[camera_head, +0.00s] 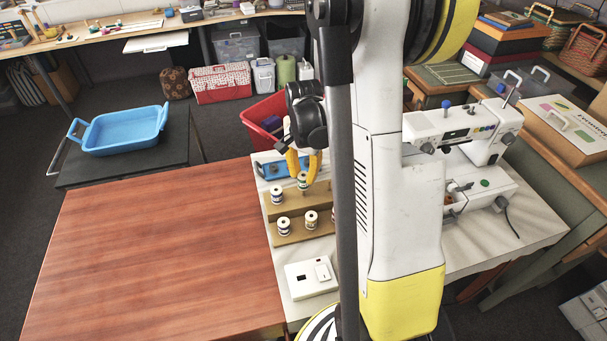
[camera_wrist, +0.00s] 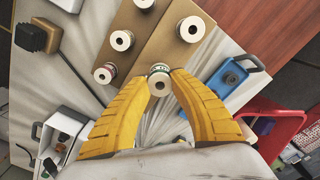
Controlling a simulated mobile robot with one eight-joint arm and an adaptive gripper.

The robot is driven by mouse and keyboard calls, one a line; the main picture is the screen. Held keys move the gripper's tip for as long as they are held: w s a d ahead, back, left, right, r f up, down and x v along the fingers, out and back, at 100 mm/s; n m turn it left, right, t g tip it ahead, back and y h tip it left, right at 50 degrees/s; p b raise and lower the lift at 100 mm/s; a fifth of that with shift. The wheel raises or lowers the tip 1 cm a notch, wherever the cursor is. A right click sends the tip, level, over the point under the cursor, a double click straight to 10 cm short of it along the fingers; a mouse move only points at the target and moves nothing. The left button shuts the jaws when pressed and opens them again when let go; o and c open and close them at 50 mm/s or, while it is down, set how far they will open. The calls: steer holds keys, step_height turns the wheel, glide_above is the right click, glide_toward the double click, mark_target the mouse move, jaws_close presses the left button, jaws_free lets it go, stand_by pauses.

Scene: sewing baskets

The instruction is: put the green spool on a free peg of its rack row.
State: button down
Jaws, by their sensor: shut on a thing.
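My gripper (camera_head: 303,176) has yellow fingers and is shut on the green spool (camera_head: 302,184), by the upper row of the wooden rack (camera_head: 264,207). In the wrist view the fingertips (camera_wrist: 159,73) hold the spool (camera_wrist: 159,84) upright by its sides; a thin green band shows under its pale top. It appears over or beside the rack's near end; whether it touches a peg is hidden. One spool (camera_wrist: 190,29) stands on the upper row. Several stand on the lower row, including a dark-banded one (camera_wrist: 122,41) and another (camera_wrist: 105,73). Pegs are hard to make out.
A small blue tray (camera_wrist: 205,72) with a dark round thing stands beside the rack. A red bin (camera_head: 258,126) is behind. The white sewing machine (camera_head: 465,128) stands right, a white switch box (camera_head: 312,278) in front. The brown tabletop (camera_head: 150,250) is clear.

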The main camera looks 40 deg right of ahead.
mark_target(303, 184)
steer(key=shift+f+b, duration=1.6)
steer(key=shift+f, duration=0.3)
steer(key=c, duration=1.2)
jaws_free()
steer(key=shift+o, duration=0.2)
step_height(303, 184, up, 12)
